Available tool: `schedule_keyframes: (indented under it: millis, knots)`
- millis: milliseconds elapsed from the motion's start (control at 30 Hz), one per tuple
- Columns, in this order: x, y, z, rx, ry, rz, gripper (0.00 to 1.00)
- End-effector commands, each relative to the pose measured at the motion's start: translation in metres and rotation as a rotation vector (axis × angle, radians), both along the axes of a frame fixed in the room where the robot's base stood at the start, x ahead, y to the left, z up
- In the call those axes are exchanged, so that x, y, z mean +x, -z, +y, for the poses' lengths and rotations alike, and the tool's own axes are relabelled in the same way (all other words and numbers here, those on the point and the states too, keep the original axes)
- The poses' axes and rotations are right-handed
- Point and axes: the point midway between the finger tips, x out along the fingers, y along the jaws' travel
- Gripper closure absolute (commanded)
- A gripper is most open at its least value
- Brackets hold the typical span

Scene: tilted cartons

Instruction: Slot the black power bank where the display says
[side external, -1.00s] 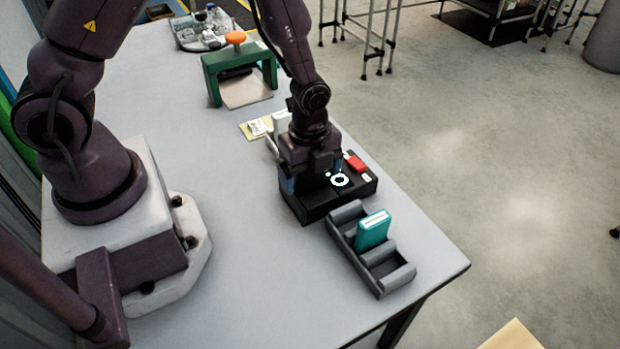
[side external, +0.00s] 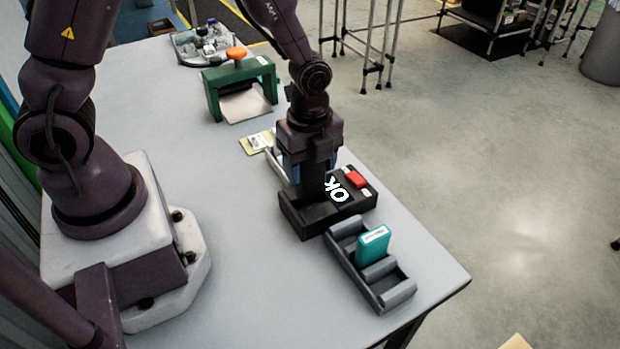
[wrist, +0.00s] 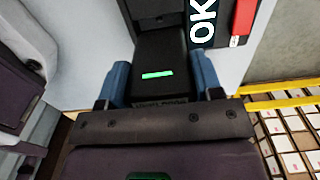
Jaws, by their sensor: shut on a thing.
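My gripper (wrist: 160,80) is shut on a black power bank (wrist: 158,52), its blue fingers on either side. A green light strip shows on the power bank in the wrist view. In the side view my gripper (side external: 312,172) is over the black tester (side external: 298,222). Whether the power bank still touches the tester I cannot tell. The tester's display (side external: 338,190) reads "OK"; it also shows in the wrist view (wrist: 202,22). A grey rack (side external: 378,292) in front of the tester holds an upright teal power bank (side external: 373,247); its near compartment looks empty.
A red block (side external: 356,178) is on the tester beside the display. Behind my gripper are a partly hidden pale holder (side external: 275,165) and a yellow card (side external: 257,141). A green frame with an orange knob (side external: 236,53) stands farther back. The table left of the tester is clear.

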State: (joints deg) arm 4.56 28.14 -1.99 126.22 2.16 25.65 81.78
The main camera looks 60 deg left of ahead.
Motion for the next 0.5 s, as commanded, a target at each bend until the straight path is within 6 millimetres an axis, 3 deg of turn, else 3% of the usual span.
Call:
schedule_keyframes:
  millis: [100, 267, 500]
  knots:
    - [0.001, -0.023, 0.0, 0.0, 0.001, -0.006, 0.65]
    - [0.0, -0.037, 0.009, 0.0, -0.026, 0.004, 0.65]
    - [0.012, -0.018, 0.076, -0.005, -0.157, 0.038, 0.65]
